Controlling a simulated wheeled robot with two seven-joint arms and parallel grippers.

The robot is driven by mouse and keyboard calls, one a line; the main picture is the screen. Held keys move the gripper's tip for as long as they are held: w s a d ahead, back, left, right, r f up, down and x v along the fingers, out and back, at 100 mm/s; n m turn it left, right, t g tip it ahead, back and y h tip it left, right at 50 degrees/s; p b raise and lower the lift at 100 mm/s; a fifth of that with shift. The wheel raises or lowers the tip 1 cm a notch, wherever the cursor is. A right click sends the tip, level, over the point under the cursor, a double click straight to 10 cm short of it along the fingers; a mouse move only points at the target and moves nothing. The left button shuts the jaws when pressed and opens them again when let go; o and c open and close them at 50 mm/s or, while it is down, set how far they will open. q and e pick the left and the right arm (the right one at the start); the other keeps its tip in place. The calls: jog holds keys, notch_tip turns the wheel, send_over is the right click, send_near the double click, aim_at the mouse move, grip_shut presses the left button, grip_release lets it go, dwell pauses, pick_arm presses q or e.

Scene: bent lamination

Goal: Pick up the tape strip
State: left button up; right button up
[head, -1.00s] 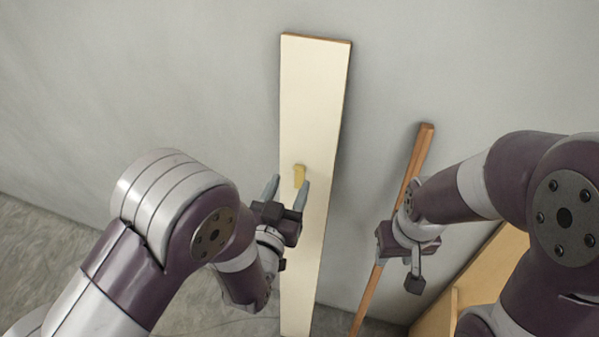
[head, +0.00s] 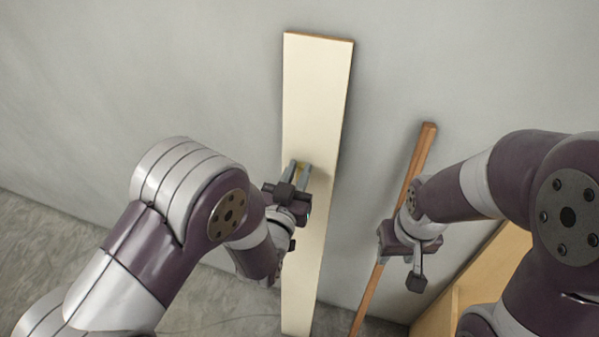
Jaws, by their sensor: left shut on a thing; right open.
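The tape strip (head: 299,168) is a small yellow piece on the upper middle face of a long cream board (head: 317,90). Only a sliver of it shows between the fingers of my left gripper (head: 299,171). My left gripper is shut on the strip, at the board's face. I cannot tell whether the strip still touches the board. My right gripper (head: 415,270) is open and empty, in front of a thin brown wooden strip (head: 422,148) to the right of the board.
The cream board and the brown strip lean against a grey wall (head: 180,70). A light wooden panel or box (head: 480,275) stands at the lower right, behind my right arm. Grey floor (head: 60,235) shows at the lower left.

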aim_at(303, 146)
pick_arm(q)
notch_tip(303, 146, up, 4)
jog(key=shift+w+r+p, duration=0.1)
jog(key=shift+p, duration=0.3)
jog(key=s+d+r+p, duration=0.2)
jog(key=s+d+r, duration=0.5)
jog(key=s, duration=0.4)
jog(key=shift+s+d+r, duration=0.2)
jog(key=shift+d, duration=0.4)
